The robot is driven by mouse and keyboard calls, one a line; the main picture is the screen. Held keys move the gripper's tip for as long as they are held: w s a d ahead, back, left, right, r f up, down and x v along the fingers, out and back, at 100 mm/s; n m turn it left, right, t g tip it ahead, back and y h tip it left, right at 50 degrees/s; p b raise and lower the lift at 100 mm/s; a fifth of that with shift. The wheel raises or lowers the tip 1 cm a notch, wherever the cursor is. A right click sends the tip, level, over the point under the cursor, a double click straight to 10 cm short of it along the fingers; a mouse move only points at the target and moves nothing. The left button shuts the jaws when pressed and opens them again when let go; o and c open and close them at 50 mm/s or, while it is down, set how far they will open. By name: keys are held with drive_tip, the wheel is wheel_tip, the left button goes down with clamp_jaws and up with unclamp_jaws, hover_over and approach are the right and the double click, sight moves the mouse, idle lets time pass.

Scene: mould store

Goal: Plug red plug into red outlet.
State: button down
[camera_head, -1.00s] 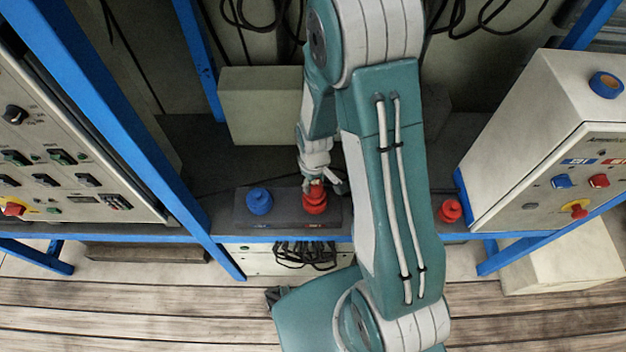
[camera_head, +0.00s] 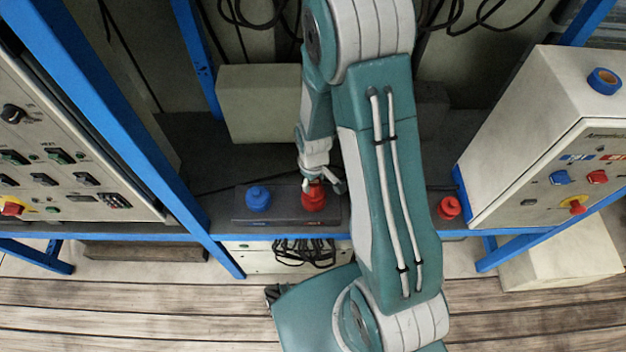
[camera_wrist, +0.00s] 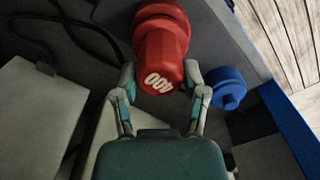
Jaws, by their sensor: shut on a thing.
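A red plug-like piece (camera_head: 315,198) stands at the right part of a low dark block (camera_head: 286,222) on the shelf. My gripper (camera_head: 324,184) reaches it from above and behind. In the wrist view the gripper (camera_wrist: 160,78) has a finger on each side of the red piece (camera_wrist: 163,45), shut on it; white marking shows on its near end. Its far end is against the dark block; I cannot tell how deep it sits. A similar red piece (camera_head: 447,207) is on the shelf to the right of my arm. I cannot tell for certain which is the outlet.
A blue piece (camera_head: 258,199) stands left of the red one on the block, also seen in the wrist view (camera_wrist: 229,88). A control box (camera_head: 545,130) stands right, with a blue ring (camera_head: 604,81) on top. A left panel (camera_head: 60,165) and blue posts flank the shelf.

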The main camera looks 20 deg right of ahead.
drive_tip(key=shift+f, duration=0.75)
drive_tip(key=shift+c, duration=0.2)
unclamp_jaws()
drive_tip(key=shift+o, duration=0.2)
drive_tip(key=shift+r, duration=0.1)
drive_tip(key=shift+r, duration=3.65)
